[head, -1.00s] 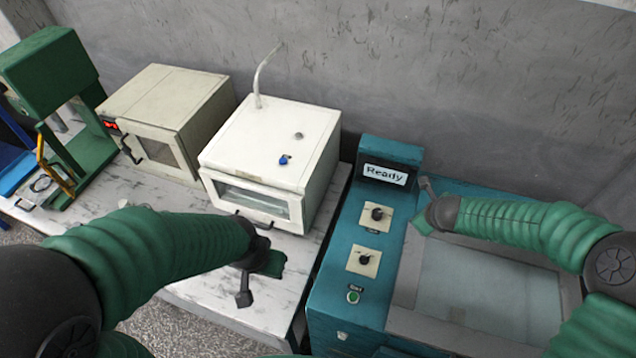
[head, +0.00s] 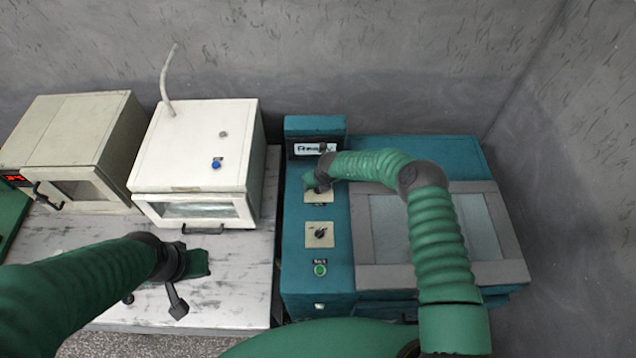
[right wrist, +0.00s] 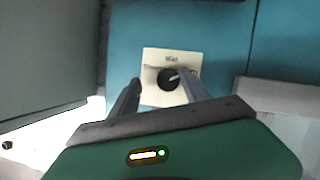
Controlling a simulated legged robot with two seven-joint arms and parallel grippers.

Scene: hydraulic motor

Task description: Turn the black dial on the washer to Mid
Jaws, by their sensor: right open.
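The washer (head: 300,275) is a teal machine with a "Ready" display. Its upper black dial sits on a cream plate (head: 313,196), largely covered by my right gripper (head: 318,180) in the head view. In the right wrist view the black dial (right wrist: 167,80) shows between the open fingers of my right gripper (right wrist: 158,84). "Mid" is printed above it; a pale mark on it points roughly right. I cannot tell whether the fingers touch it. A lower black dial (head: 320,235) is uncovered. My left gripper (head: 180,285) is over the marble counter, its finger gap unclear.
A green start button (head: 320,269) is below the lower dial. The washer's grey-framed lid (head: 375,278) is under my right arm. A white oven (head: 195,150) and a beige oven (head: 65,125) stand on the counter (head: 235,290) at left. A wall stands behind.

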